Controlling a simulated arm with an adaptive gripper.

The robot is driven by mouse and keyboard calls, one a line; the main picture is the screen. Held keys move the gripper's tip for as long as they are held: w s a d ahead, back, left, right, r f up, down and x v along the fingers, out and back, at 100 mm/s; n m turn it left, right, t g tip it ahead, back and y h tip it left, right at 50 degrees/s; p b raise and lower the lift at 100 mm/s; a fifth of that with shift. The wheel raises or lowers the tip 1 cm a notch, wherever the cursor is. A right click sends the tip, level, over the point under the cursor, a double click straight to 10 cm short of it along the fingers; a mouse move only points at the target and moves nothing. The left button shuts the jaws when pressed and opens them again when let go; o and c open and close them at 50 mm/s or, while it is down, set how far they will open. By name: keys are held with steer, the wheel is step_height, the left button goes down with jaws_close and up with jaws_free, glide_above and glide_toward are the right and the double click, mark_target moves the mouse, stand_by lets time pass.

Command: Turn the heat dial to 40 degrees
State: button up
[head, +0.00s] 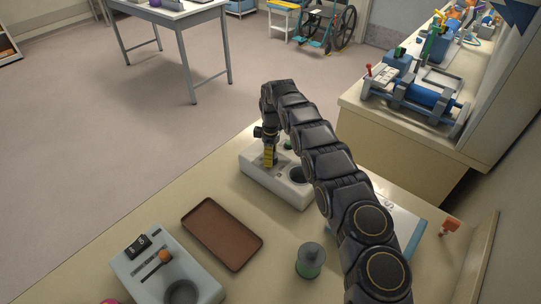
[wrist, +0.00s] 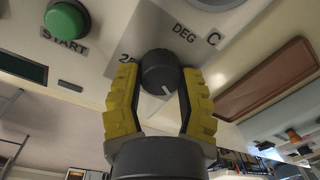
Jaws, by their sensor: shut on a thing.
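The heat dial (wrist: 158,70) is a dark round knob with a white pointer line, seen in the wrist view on a pale panel. The panel has the letters DEG C and a partly hidden number starting with 2. My gripper (wrist: 160,85) has yellow ridged fingers, one on each side of the dial, and it is shut on it. In the head view my gripper (head: 269,157) points down onto the white heater box (head: 262,182) on the table. The dial is hidden there by the gripper. The exact setting cannot be read.
A green START button (wrist: 66,19) and a dark display (wrist: 22,68) are on the same panel. A brown tray (head: 222,233), a second box with a slider (head: 165,275) and a green-grey spool (head: 311,261) stand nearby.

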steer(key=shift+d+f, duration=0.1)
steer(key=shift+d, duration=0.05)
stand_by(0.4)
steer(key=o, duration=1.1)
steer(key=shift+o, duration=0.2)
step_height(320, 180, up, 12)
steer(key=shift+w, duration=0.25)
